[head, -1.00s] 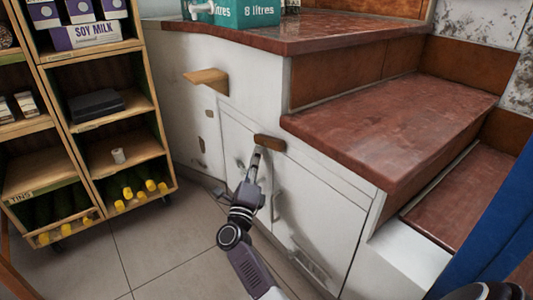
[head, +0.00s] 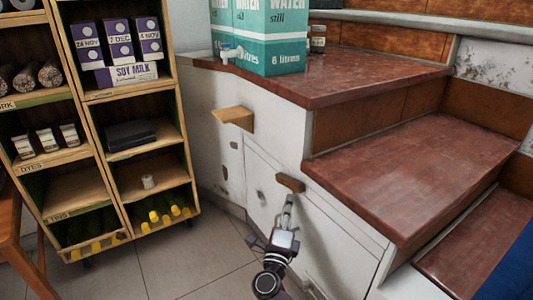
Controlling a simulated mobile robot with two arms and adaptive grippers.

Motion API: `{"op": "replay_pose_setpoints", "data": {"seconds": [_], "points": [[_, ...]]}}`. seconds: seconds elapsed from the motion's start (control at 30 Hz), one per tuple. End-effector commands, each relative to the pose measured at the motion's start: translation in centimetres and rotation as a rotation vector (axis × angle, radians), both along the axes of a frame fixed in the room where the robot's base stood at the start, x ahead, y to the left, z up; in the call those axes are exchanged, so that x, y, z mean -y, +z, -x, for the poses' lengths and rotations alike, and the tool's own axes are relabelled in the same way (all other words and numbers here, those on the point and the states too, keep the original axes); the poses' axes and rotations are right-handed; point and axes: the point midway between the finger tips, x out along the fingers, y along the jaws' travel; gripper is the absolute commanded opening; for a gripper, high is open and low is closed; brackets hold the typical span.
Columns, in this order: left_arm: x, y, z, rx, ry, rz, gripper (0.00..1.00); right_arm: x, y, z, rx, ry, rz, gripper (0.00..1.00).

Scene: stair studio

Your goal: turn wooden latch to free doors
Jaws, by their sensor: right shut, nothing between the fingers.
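The wooden latch (head: 290,183) is a small brown block on the white cupboard front under the stairs. It lies nearly level, tilted slightly down to the right, across the top of the white doors (head: 335,231). My right gripper (head: 288,199) is shut and empty, pointing up at the latch from just below. Its fingertips are close under the latch's middle; I cannot tell whether they touch it. The gripper and arm hide part of the doors and the seam below the latch. My left gripper is not in view.
A wooden block (head: 234,117) juts from the white wall at upper left of the doors. Red-brown steps (head: 420,165) overhang the cupboard at right. A shelf unit (head: 113,197) with bottles and cartons stands at left. Tiled floor (head: 185,262) between is clear.

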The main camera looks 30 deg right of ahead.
Motion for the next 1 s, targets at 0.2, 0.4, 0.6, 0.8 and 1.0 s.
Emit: {"op": "replay_pose_setpoints", "data": {"seconds": [0.2,0.4,0.6,0.8,1.0], "points": [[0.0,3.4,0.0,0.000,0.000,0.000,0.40,0.0,0.9,0.4,-0.088,0.001,0.008,0.00],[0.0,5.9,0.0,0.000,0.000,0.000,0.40,0.1,1.2,0.8,-0.164,0.001,0.014,0.00],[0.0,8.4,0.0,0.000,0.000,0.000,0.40,0.1,1.6,1.1,-0.241,0.000,0.019,0.00],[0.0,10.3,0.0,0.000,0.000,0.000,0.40,0.3,1.3,3.8,-0.279,-0.001,0.022,0.00],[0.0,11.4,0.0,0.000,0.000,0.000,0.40,-1.3,1.1,7.2,-0.277,0.002,0.019,0.00]]}}
